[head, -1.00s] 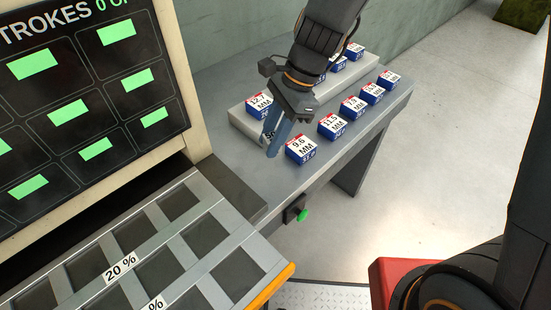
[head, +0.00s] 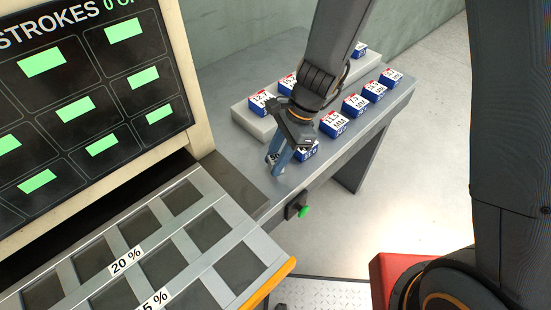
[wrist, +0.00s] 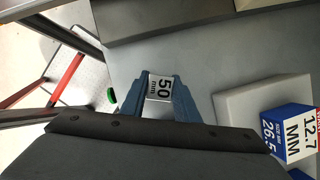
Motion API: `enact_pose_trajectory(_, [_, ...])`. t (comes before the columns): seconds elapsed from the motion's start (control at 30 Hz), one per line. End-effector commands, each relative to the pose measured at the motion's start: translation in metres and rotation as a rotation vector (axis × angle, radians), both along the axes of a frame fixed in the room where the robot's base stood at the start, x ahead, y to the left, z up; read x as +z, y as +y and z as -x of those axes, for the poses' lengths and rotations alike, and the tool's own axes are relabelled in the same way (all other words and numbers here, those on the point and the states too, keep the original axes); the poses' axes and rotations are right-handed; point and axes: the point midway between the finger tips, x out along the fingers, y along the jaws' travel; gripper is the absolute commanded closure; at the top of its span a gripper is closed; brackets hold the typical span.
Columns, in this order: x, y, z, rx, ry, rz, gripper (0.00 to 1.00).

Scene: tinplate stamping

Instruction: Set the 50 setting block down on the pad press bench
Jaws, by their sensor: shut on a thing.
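The 50 setting block is a small light block marked "50 mm" (wrist: 161,88). It sits between the blue fingertips of my gripper (wrist: 158,87), which is shut on it. In the head view my gripper (head: 279,163) points down over the front left part of the grey bench (head: 215,98), and the block is mostly hidden by the fingers. The bench top also shows in the wrist view (wrist: 205,60). I cannot tell whether the block touches the bench.
A row of blue-and-white size boxes, including 11.5 MM (head: 334,123), stands along the bench's right side. A raised pale step (head: 246,118) carries more, including 12.7 MM (head: 262,102). My gripper partly hides one box (head: 308,153). A green button (head: 304,211) is on the bench front.

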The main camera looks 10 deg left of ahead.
Motion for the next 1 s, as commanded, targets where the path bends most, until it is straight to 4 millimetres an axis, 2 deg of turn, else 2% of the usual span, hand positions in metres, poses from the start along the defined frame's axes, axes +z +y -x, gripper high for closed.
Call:
enact_pose_trajectory(0.17, [-0.003,0.0,0.0,0.001,0.0,0.0,1.0])
enact_pose_trajectory(0.2, [-0.004,0.0,0.0,0.001,0.0,0.0,0.7])
enact_pose_trajectory(0.3, [-0.003,0.0,0.0,0.001,0.0,0.0,0.53])
enact_pose_trajectory(0.6, [-0.002,0.0,0.0,0.001,0.0,0.0,0.53])
enact_pose_trajectory(0.73, [0.004,-0.001,-0.001,0.001,-0.002,-0.001,0.53])
enact_pose_trajectory(0.87, [0.02,-0.007,-0.005,0.001,-0.004,-0.002,0.53])
enact_pose_trajectory(1.0, [0.044,-0.016,-0.01,0.0,-0.006,-0.002,0.53])
